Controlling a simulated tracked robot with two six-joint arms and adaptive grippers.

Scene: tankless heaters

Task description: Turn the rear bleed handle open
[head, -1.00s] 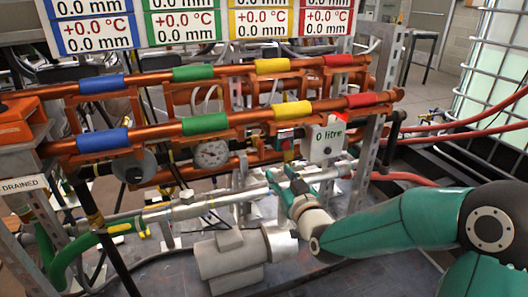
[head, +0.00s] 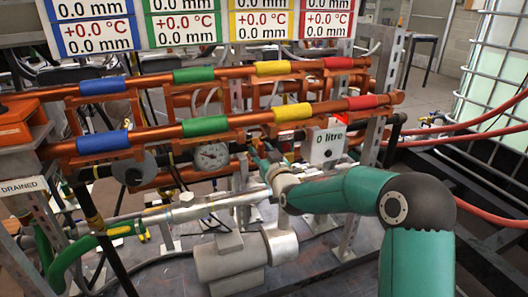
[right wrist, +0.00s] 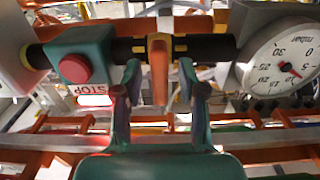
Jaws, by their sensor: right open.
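In the right wrist view, an orange lever-like handle (right wrist: 158,68) hangs from a black pipe with yellow bands, between the red stop button and the pressure gauge. It looks like the bleed handle, though I cannot confirm that it is the rear one. My right gripper (right wrist: 160,88) is open, with one finger on each side of the handle's lower part. I cannot tell whether either finger touches it. In the head view, my right gripper (head: 262,160) reaches in behind the front pipes, and the handle is not clearly visible there. My left gripper is not in view.
A stop button (right wrist: 75,68) and a round gauge (right wrist: 285,60) flank the handle closely. In the head view, copper pipes with coloured bands (head: 205,126) run above my right arm, a white "0 litre" box (head: 325,145) is beside it, and a grey motor (head: 230,258) is below.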

